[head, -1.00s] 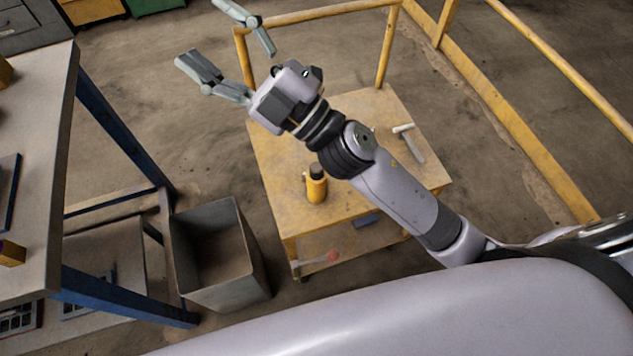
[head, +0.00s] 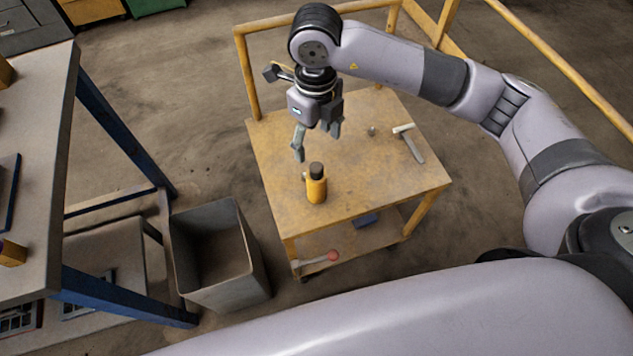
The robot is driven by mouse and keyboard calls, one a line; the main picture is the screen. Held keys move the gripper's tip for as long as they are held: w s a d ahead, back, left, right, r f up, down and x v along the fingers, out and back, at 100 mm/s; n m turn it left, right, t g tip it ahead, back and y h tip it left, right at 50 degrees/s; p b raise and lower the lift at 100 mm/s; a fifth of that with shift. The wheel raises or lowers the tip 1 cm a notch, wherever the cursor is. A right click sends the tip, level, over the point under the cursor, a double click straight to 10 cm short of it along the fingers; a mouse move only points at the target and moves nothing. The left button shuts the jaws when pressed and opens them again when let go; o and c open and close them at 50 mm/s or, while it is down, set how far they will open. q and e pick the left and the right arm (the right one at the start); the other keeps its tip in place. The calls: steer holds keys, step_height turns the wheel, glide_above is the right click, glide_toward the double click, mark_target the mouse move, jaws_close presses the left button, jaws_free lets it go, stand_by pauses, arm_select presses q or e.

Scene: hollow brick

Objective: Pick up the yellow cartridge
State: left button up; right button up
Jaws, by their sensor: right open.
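The yellow cartridge (head: 316,188) has a dark cap and stands upright on the top of the yellow cart (head: 380,190), near its left front side. My right gripper (head: 317,146) points downward above the cart, just behind the cartridge in the picture. Its fingers are apart, with nothing between them. I cannot tell its exact height above the cart top. My left gripper is not in view.
A hammer (head: 411,146) and a small grey object (head: 371,131) lie on the cart's right side. A red-ended tool (head: 330,256) and a blue object (head: 365,221) are on the lower shelf. A grey bin (head: 258,262) and a workbench (head: 45,215) stand left.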

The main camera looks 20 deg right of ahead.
mark_target(316, 167)
step_height(316, 167, down, 12)
steer(key=shift+r+p, duration=0.2)
steer(key=shift+p, duration=0.2)
steer(key=shift+d+f+p, duration=0.1)
steer(key=shift+f+p, duration=0.3)
steer(key=shift+f, duration=2.3)
steer(key=shift+c, duration=0.3)
jaws_close()
